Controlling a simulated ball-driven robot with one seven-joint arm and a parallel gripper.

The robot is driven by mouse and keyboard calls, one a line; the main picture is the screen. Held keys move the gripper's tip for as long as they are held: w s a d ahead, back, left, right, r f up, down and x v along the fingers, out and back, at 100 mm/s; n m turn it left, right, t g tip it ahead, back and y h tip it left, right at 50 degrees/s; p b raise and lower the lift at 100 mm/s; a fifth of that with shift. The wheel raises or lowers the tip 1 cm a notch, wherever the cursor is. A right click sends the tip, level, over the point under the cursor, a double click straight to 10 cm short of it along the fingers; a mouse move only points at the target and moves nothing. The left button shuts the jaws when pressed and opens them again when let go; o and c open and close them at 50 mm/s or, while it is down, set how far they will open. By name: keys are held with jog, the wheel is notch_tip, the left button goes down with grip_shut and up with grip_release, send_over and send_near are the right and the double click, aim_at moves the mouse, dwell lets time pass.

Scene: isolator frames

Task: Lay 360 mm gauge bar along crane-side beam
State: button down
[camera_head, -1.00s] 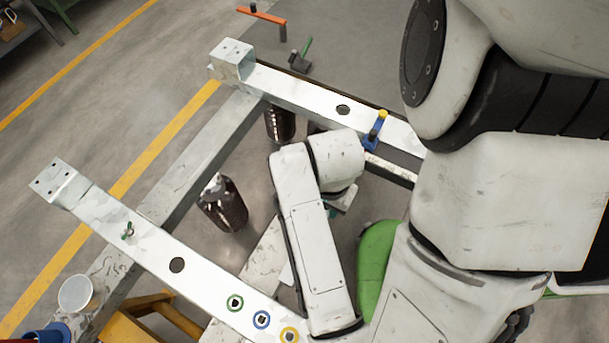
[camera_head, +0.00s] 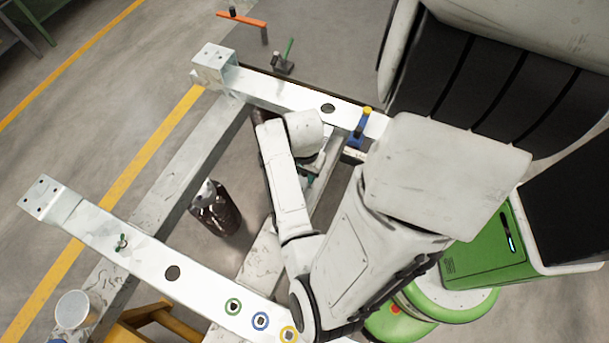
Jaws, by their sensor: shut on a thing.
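Two pale metal beams run across the view. The far beam (camera_head: 281,94) has a round hole and a raised end block. The near beam (camera_head: 143,252) has a hole and green, blue and yellow rings. I cannot tell which is the crane-side one. My gripper (camera_head: 308,172) is low between the beams, beside the far one, and partly hidden by my arm. I cannot make out the gauge bar's full length.
A blue piece with a yellow top (camera_head: 361,125) stands at the far beam. A dark bottle (camera_head: 216,210) stands between the beams. An orange bar (camera_head: 240,19) and a green-handled tool (camera_head: 285,58) lie beyond. A white cup (camera_head: 73,309) is at lower left.

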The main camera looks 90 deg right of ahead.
jog(key=shift+a+f, duration=0.1)
jog(key=shift+f, duration=0.9)
jog(key=shift+f, duration=0.1)
jog(key=c, duration=0.8)
grip_release()
